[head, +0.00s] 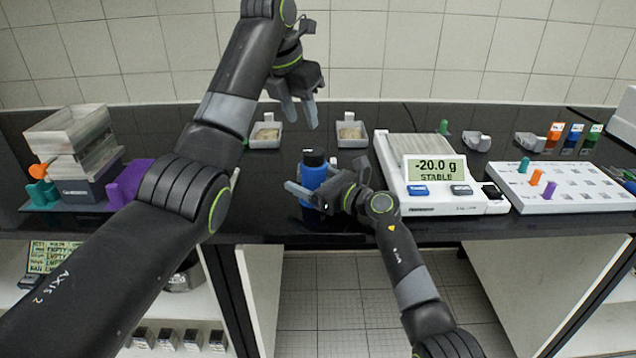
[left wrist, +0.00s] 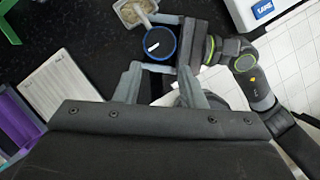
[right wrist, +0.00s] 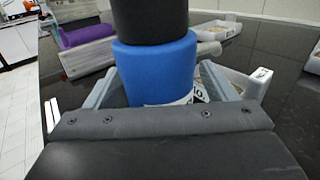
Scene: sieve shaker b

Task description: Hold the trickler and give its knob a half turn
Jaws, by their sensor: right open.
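The trickler (head: 313,178) is a blue upright cylinder with a black knob (head: 314,157) on top, standing near the front edge of the black bench. In the left wrist view the knob (left wrist: 160,42) shows a white mark on its top. My right gripper (head: 322,192) is open, with its fingers on either side of the blue body (right wrist: 157,72); contact cannot be told. My left gripper (head: 301,112) is open and empty, above and behind the trickler. The left wrist view looks down past its spread fingers (left wrist: 161,82) at the knob.
Two small trays (head: 265,134) (head: 352,133) stand behind the trickler. A balance (head: 420,170) reading -20.0 g is to its right, with a white peg board (head: 565,190) beyond. A sieve stack (head: 75,150) and purple piece (head: 128,180) are at the left.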

